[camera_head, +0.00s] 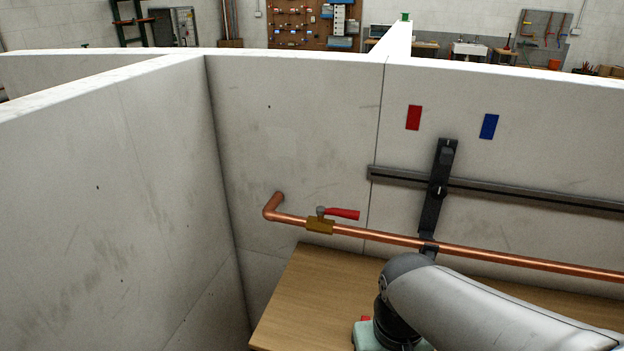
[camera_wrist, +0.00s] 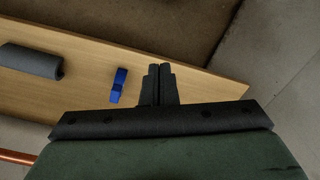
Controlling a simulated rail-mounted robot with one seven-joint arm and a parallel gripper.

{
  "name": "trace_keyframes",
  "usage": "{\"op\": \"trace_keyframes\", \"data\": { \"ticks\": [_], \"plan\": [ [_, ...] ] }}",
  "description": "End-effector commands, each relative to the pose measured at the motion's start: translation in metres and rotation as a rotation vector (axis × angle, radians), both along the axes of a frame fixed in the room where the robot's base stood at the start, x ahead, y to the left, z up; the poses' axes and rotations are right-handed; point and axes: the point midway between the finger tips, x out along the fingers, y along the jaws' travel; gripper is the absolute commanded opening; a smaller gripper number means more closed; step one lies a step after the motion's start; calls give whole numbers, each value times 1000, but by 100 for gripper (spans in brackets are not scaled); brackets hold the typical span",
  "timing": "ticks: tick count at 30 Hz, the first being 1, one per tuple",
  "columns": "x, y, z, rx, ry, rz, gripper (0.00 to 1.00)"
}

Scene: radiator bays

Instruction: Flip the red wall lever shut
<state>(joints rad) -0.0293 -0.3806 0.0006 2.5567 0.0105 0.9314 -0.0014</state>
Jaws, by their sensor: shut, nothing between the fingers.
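The red lever (camera_head: 343,213) sits on a brass valve (camera_head: 320,226) on the copper pipe (camera_head: 390,237) in front of the white wall. The lever points right, roughly along the pipe. My gripper (camera_wrist: 159,72) shows in the wrist view with its two dark fingers together and nothing between them, above the wooden bench (camera_wrist: 200,85). In the head view my arm comes in at the lower right and its fingers are not visible. The gripper is apart from the lever, which does not show in the wrist view. A bit of copper pipe (camera_wrist: 15,157) shows there.
A blue clip (camera_wrist: 118,86) and a dark grey cylinder (camera_wrist: 32,62) lie on the bench. A dark upright bracket (camera_head: 437,195) crosses a grey rail (camera_head: 520,194) right of the valve. A side wall (camera_head: 110,190) stands left. The space before the lever looks clear.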

Motion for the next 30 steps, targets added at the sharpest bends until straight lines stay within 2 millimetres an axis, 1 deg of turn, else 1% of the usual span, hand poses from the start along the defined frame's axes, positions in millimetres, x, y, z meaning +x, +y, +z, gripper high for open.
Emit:
{"op": "trace_keyframes", "data": {
  "ticks": [10, 12, 14, 17, 18, 20, 21, 23, 24, 26, 27, 30],
  "plan": [
    [0, 0, 0, 0, -1, -1, 0],
    [9, -1, 6, -4, -5, -7, 0],
    [26, -1, 15, -10, -14, -19, 0],
    [79, -3, 43, -28, -43, -62, 0],
    [107, -4, 56, -37, -60, -85, 0],
    [154, -5, 74, -49, -88, -124, 0],
    [185, -7, 84, -55, -108, -154, 0],
    [231, -8, 98, -62, -139, -195, 0],
    [259, -9, 105, -64, -159, -224, 0],
    [298, -12, 112, -66, -188, -266, 0],
    [320, -14, 116, -64, -205, -292, 0],
    [363, -17, 121, -62, -239, -344, 0]
  ]
}}
